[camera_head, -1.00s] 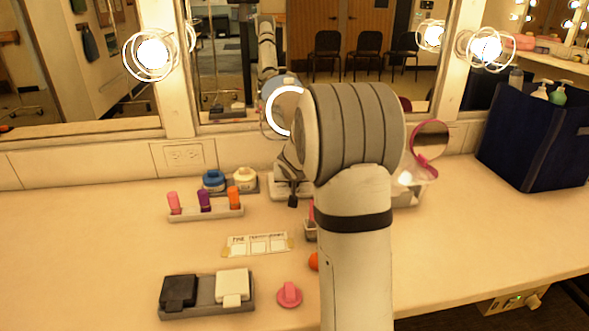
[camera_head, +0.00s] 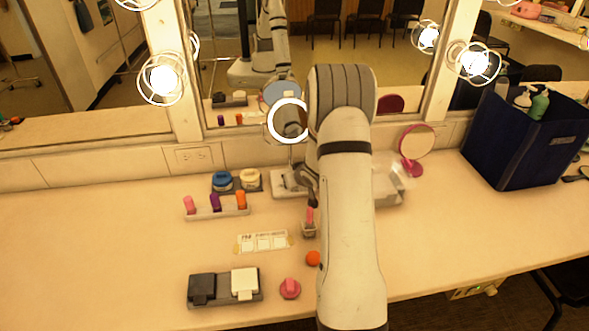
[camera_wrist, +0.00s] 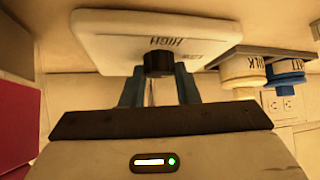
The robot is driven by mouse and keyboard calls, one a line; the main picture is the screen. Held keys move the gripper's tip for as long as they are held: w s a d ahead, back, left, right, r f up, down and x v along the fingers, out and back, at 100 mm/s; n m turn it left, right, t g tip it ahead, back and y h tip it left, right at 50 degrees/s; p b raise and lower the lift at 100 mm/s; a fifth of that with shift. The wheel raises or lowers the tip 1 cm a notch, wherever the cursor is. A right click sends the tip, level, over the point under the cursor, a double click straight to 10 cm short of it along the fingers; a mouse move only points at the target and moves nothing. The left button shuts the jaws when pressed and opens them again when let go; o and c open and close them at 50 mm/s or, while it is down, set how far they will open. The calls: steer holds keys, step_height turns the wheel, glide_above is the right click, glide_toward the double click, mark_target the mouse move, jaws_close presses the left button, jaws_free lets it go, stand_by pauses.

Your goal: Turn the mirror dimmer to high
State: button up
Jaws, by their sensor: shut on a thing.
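The dimmer is the pale base (camera_head: 283,182) under a round mirror with a lit white ring (camera_head: 272,118), at the back of the counter. In the wrist view its white plate (camera_wrist: 108,38) has a black knob (camera_wrist: 158,62) and the printed word HIGH beside it, seen upside down. My gripper (camera_wrist: 158,82) is shut on the knob, one finger on each side. The knob's pointer cannot be made out. In the head view my arm hides most of the gripper and the base's right side.
A marker tray (camera_head: 230,212) and blue and cream jars (camera_head: 222,181) stand left of the dimmer. A lipstick holder (camera_head: 308,230), orange ball (camera_head: 313,258) and pink knob-like thing (camera_head: 290,289) are in front. A pink mirror (camera_head: 413,165) and navy bin (camera_head: 515,150) stand right.

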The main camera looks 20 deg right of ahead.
steer(key=shift+n+y+p, duration=0.3)
steer(key=shift+n+p, duration=0.1)
steer(key=shift+p, duration=0.55)
steer(key=o, duration=1)
steer(key=shift+s+r, duration=0.1)
steer(key=v, duration=0.7)
steer(key=shift+s+d+r, duration=0.1)
steer(key=shift+s+r, duration=0.15)
steer(key=shift+s, duration=0.05)
